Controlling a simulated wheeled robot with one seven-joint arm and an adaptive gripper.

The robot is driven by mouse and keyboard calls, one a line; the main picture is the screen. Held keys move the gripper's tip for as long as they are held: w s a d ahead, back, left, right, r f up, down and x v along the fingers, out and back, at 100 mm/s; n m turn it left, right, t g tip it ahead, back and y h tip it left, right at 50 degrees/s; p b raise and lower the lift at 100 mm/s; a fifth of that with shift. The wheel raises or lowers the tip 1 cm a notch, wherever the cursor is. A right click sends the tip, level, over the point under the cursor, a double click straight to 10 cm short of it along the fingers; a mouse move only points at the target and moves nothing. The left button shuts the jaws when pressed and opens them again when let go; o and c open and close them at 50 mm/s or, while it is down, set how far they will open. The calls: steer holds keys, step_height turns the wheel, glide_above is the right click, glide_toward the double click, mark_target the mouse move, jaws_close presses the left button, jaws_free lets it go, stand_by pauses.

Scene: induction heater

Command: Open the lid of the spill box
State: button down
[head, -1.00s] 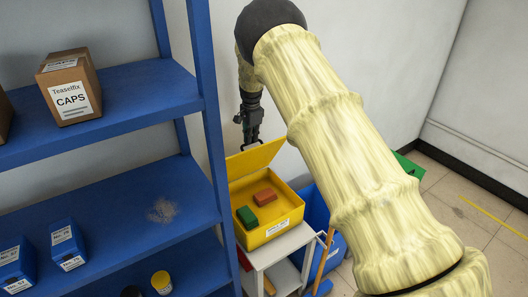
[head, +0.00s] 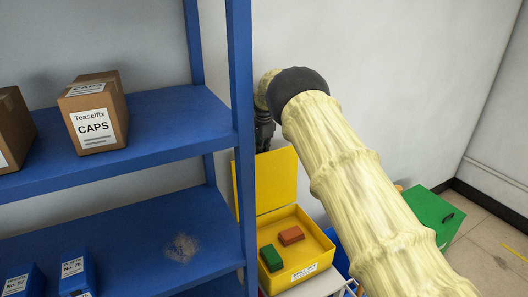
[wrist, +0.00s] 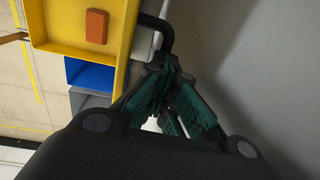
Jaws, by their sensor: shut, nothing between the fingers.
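The yellow spill box (head: 322,252) stands open on a small white stand, right of the blue shelf. Its lid (head: 277,182) stands up about vertical at the back of the box. A green block (head: 271,257) and an orange-brown block (head: 291,235) lie inside. In the wrist view the box (wrist: 62,47) shows at the upper left with the orange block (wrist: 96,26) in it. My gripper (wrist: 172,112) is shut and empty, close to the black lid handle (wrist: 165,32); I cannot tell if they touch. In the head view my gripper is mostly hidden behind the lid.
The blue shelf (head: 120,216) stands close on the left, with cardboard boxes (head: 95,118) and small blue boxes (head: 76,272). The wall is close behind the lid. A green bin (head: 434,214) is at the right. Open floor lies beyond it.

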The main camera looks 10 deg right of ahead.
steer(key=shift+s+a+f, duration=0.1)
steer(key=shift+s+f, duration=0.15)
steer(key=shift+f, duration=0.4)
steer(key=shift+s+a+f, duration=0.1)
steer(key=shift+s+f, duration=0.15)
steer(key=shift+f, duration=0.35)
steer(key=c, duration=1.5)
jaws_free()
steer(key=shift+w+d+f, duration=0.15)
steer(key=shift+w+f, duration=0.15)
steer(key=shift+w, duration=0.25)
steer(key=shift+s+d+r, duration=0.1)
steer(key=shift+s+r, duration=0.15)
steer(key=shift+r, duration=0.5)
step_height(320, 180, up, 11)
steer(key=shift+f, duration=0.1)
